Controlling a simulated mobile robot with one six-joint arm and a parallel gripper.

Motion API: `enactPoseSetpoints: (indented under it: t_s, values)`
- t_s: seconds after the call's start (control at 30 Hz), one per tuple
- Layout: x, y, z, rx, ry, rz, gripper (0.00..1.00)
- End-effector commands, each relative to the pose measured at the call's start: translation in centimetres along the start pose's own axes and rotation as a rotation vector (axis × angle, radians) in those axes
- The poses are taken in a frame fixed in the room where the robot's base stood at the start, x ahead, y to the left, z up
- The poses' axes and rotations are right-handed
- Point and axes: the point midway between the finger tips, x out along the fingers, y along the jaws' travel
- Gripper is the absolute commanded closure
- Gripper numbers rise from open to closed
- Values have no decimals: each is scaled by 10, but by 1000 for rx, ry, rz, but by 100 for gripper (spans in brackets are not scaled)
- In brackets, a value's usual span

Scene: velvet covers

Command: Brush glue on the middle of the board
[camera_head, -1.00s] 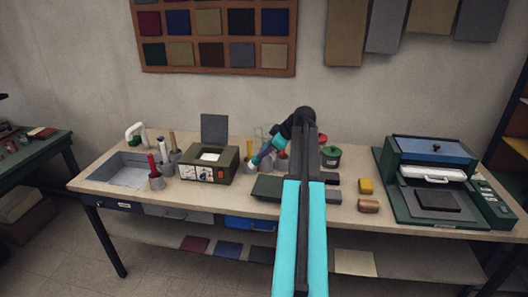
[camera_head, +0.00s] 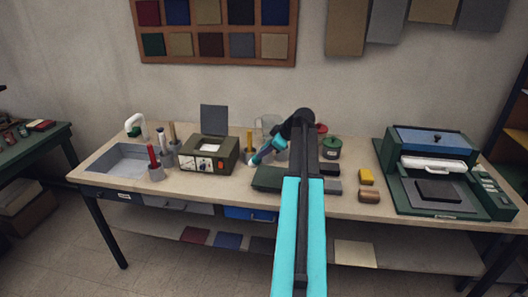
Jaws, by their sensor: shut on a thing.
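My gripper (camera_head: 254,160) is on the bench, left of the arm's bent wrist. It is shut at a yellow-handled tool (camera_head: 249,140), which looks like the brush and stands nearly upright. Its lower end is too small and covered to make out. A flat dark green board or mat (camera_head: 267,178) lies in front of the gripper, its right part hidden behind my arm. I cannot tell whether a separate board lies on it. A green lidded pot (camera_head: 331,147) stands right of my arm.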

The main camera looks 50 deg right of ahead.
Motion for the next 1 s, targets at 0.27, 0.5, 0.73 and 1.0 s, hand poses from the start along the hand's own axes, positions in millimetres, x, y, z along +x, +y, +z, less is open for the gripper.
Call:
enactPoseSetpoints:
  t_s: [0.27,0.5,0.73,1.0]
  values:
    - [12,-13,-13,0,1,0,100]
    - [44,-51,-51,6,-1,6,100]
    - [78,-99,-94,17,-4,16,100]
    - [111,-158,-140,31,-8,28,100]
